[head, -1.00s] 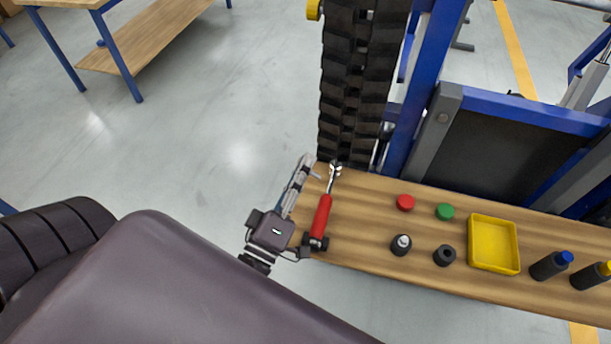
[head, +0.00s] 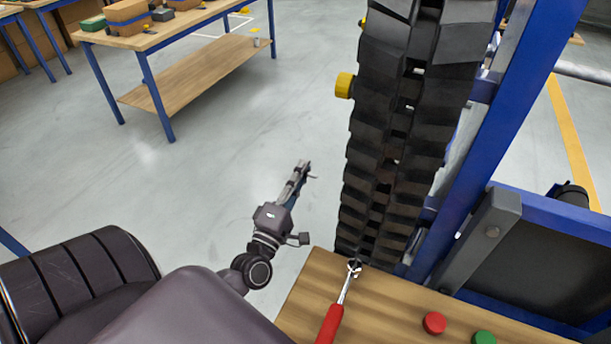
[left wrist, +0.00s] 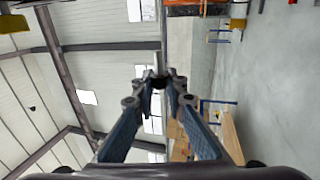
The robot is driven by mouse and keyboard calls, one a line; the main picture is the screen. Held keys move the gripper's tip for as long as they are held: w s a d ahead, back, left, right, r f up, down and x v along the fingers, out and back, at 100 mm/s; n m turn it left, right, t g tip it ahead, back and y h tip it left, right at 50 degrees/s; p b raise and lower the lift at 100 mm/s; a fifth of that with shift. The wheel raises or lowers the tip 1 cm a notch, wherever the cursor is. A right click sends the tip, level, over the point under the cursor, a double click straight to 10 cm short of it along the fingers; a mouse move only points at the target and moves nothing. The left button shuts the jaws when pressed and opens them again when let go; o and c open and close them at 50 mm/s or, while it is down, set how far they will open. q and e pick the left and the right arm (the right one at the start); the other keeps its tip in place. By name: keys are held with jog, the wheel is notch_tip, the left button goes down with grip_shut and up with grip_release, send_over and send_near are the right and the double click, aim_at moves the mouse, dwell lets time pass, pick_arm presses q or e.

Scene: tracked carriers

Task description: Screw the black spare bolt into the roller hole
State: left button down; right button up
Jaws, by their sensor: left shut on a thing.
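My left gripper (head: 306,170) is in the head view, left of the black track and past the bench's near-left corner, with floor behind it. In the left wrist view its fingers converge on a small dark piece (left wrist: 159,82) at the tips, which looks like the black bolt. The fingers are shut on it and hide most of it. The black rubber track (head: 392,150) stands upright behind the bench. A yellow cylinder (head: 344,85) sticks out from its left side. I cannot make out the roller hole. My right gripper is not in view.
A red-handled ratchet (head: 330,322) lies on the wooden bench (head: 385,315), near a red cap (head: 434,323) and a green cap (head: 484,338). Blue frame beams (head: 505,140) stand right of the track. The floor left of the track is clear up to a far table (head: 170,35).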

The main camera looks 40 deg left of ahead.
aim_at(315, 177)
pick_arm(q)
jog(key=shift+s+d+r, duration=0.1)
jog(key=shift+s+r, duration=0.05)
jog(key=shift+s, duration=0.1)
jog(key=shift+w+d+p, duration=0.2)
jog(key=shift+w+d, duration=0.05)
jog(key=shift+d, duration=0.65)
jog(key=shift+w+d+p, duration=0.2)
jog(key=shift+w+d, duration=0.05)
jog(key=shift+d, duration=0.65)
jog(key=shift+w+d, duration=0.25)
jog(key=shift+d, duration=0.75)
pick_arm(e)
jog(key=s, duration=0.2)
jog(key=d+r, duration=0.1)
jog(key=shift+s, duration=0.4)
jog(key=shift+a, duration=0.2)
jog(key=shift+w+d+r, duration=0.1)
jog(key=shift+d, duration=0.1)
pick_arm(q)
jog(key=shift+w+d+p, duration=0.2)
jog(key=shift+w+d, duration=0.05)
jog(key=shift+d, duration=0.7)
jog(key=shift+w+d+p, duration=0.2)
jog(key=shift+d, duration=0.75)
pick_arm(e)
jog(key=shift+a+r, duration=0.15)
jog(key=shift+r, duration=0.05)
